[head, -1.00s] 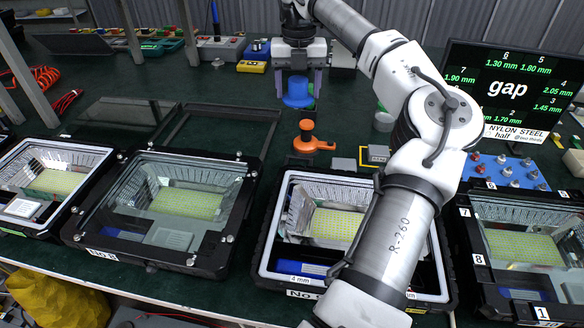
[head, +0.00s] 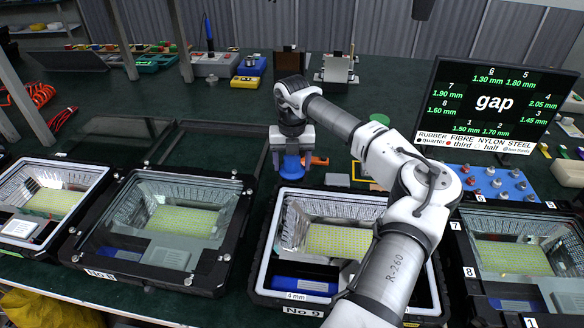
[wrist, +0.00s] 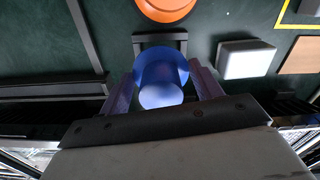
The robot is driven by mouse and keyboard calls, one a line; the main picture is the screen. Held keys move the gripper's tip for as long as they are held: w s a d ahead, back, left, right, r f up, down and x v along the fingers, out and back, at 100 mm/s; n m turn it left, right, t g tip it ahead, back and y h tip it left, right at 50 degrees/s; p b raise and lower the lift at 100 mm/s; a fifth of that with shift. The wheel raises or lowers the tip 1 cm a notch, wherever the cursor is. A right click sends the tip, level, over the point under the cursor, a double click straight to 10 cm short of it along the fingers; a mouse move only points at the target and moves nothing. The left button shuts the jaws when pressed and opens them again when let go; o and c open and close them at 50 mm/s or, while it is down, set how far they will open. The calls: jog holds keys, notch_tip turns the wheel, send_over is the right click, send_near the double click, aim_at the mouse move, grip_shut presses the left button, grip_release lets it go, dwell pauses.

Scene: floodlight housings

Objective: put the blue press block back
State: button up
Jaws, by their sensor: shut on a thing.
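The blue press block (head: 291,168) is a round blue piece with a wider flange and a narrower cylinder. My gripper (head: 290,158) is shut on it, just behind the rear left edge of the open housing No 9 (head: 262,262). In the wrist view the block (wrist: 162,80) sits between the two fingers of my gripper (wrist: 163,88). A dark square bracket (wrist: 160,38) shows beside the block. I cannot tell whether the block touches anything below it.
A grey block (head: 337,180) and a yellow-outlined square (head: 358,170) lie to the right. Housing No 8 (head: 225,262) stands left.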

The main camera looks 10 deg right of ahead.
aim_at(292, 171)
jog(key=shift+f, duration=1.75)
jog(key=o, duration=1.1)
notch_tip(292, 171, up, 12)
jog(key=shift+b, duration=1)
jog(key=shift+r, duration=0.4)
